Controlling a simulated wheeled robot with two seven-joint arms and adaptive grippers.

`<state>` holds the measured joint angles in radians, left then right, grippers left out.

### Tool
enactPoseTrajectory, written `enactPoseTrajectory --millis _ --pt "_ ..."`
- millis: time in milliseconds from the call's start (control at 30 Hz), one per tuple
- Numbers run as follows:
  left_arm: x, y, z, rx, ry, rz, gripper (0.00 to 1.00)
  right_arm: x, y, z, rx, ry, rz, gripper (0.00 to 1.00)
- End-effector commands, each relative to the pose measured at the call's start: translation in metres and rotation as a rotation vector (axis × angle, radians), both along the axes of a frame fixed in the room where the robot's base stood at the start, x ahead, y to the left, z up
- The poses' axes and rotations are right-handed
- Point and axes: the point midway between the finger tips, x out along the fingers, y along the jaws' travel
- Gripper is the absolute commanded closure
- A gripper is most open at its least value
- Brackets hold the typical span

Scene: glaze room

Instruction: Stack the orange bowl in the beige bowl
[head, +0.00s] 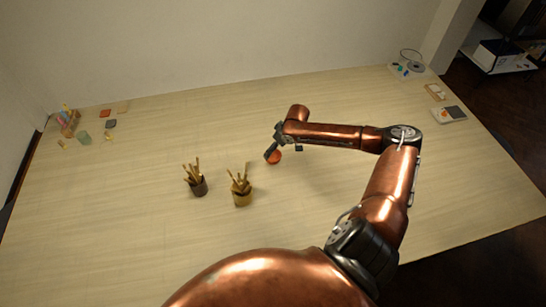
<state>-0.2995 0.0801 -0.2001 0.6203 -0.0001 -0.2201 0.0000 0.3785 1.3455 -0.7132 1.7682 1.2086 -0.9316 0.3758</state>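The orange bowl (275,158) is small in the head view and sits on the pale table just under my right gripper (285,153). Part of it is hidden by the gripper. One dark fingertip is at its left side, and the other tip shows farther right, below my forearm. The fingers look spread apart. I cannot tell whether a finger touches the bowl. I cannot make out a beige bowl; my arm covers part of the table. My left gripper is not in view.
A dark pot (198,187) and a yellowish pot (242,198), both holding brushes, stand left of the gripper. Small coloured items lie at the far left corner. A grey-white device (449,114) and a wire stand (412,64) are at the right. The table's left middle is clear.

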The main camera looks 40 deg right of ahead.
Motion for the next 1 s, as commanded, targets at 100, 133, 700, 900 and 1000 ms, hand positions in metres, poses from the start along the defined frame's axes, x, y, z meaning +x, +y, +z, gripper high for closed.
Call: enactPoseTrajectory --millis 100,133,700,900,1000 --pt "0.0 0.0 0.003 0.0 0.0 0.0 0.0 -0.005 -0.002 0.0 -0.02 -0.032 0.103 0.23" --pt "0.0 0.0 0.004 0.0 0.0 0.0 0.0 -0.005 -0.002 -0.001 -0.022 -0.037 0.119 0.23" --pt "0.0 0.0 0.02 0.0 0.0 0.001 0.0 0.013 -0.002 -0.057 -0.026 -0.047 0.147 0.23" --pt "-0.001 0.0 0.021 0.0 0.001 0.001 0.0 0.02 -0.001 -0.075 -0.029 -0.047 0.148 0.23" --pt "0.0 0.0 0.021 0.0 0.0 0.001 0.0 0.02 -0.001 -0.076 -0.029 -0.047 0.148 0.23"
